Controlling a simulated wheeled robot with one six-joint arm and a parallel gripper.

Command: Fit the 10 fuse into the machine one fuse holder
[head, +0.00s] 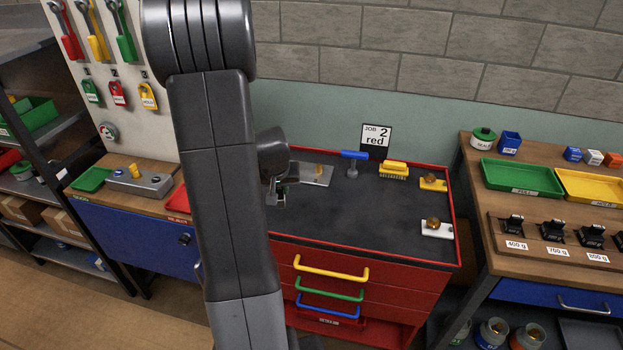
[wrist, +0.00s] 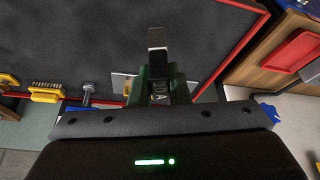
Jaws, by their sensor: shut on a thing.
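My gripper (wrist: 160,75) is shut on a small fuse (wrist: 157,45) in the wrist view. The fuse has a pale metal end and a dark body with partly readable lettering, and it sticks out past the green fingers. In the head view my gripper (head: 278,198) hangs over the left part of the dark top of the red tool cabinet (head: 350,215); the fuse is too small to make out there. The machine one fuse holder cannot be identified in either view.
A grey plate (head: 318,174), blue-handled tool (head: 354,156), yellow brush (head: 394,168) and white block (head: 437,229) lie on the cabinet. The left bench holds a grey box (head: 140,182) and red tray (head: 178,203). The right bench holds trays and weights. The cabinet's middle is clear.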

